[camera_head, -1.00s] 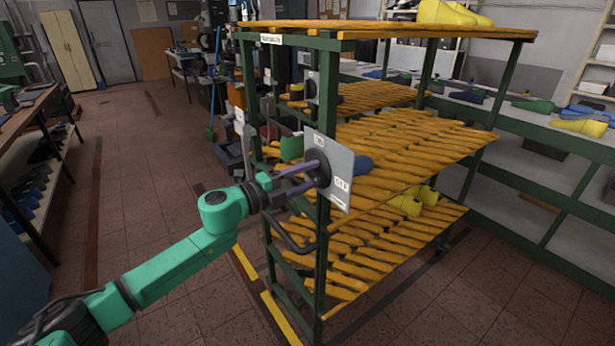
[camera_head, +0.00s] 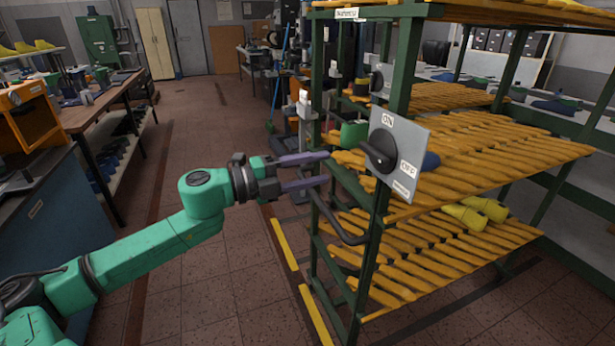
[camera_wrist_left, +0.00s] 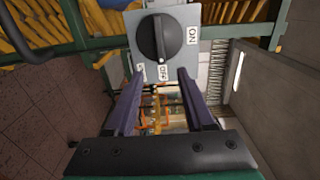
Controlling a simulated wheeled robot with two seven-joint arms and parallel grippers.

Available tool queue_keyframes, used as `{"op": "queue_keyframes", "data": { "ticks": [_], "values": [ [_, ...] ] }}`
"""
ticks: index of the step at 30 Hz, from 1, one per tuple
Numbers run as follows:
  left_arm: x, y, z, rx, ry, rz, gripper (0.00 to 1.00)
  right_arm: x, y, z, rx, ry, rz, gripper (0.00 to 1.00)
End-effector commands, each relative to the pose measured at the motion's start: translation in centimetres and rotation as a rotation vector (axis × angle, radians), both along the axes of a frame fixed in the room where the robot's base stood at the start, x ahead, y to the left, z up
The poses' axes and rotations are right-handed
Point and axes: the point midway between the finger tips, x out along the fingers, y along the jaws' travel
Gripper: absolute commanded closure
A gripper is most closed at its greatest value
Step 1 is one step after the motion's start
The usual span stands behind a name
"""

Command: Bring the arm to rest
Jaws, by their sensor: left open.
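My left gripper (camera_head: 326,169) is open and empty, with its two purple fingers apart. Its green arm comes in from the lower left. The fingers point right, toward a grey switch panel (camera_head: 412,140) on the front post of the shelf rack. The panel has a black rotary knob (camera_head: 381,152) and ON and OFF labels. In the head view a gap shows between the fingertips and the knob. In the left wrist view the knob (camera_wrist_left: 157,38) stands beyond the open fingers, with nothing between them. My right gripper is not in view.
The green-framed rack (camera_head: 398,70) has yellow slatted shelves. A dark bent handle (camera_head: 335,220) sticks out of its front, below the gripper. A green item (camera_head: 354,133) and yellow shoe lasts (camera_head: 480,208) lie on the shelves. A workbench (camera_head: 95,110) stands at left. Floor in the aisle is free.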

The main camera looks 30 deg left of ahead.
Motion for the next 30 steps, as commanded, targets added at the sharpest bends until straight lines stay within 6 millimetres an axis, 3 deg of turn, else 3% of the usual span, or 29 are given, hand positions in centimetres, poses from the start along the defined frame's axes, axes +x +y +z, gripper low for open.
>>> {"op": "queue_keyframes", "data": {
  "ticks": [7,22,23,26,29,30],
  "values": [
    [-1.1,1.0,0.0,0.005,0.002,0.002,0.46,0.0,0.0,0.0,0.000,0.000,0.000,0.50],
    [-0.9,1.6,-0.2,-0.004,0.006,0.018,0.46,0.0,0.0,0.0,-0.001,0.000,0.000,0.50],
    [-0.6,2.2,-0.5,-0.016,0.013,0.036,0.46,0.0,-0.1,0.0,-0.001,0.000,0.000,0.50],
    [0.8,6.6,-3.0,-0.092,0.061,0.155,0.46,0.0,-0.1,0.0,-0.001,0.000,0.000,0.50],
    [2.0,13.4,-8.4,-0.213,0.150,0.345,0.46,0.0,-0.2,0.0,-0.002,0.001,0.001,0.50],
    [2.0,16.1,-11.2,-0.265,0.196,0.427,0.46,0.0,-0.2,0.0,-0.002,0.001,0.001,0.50]
  ]
}}
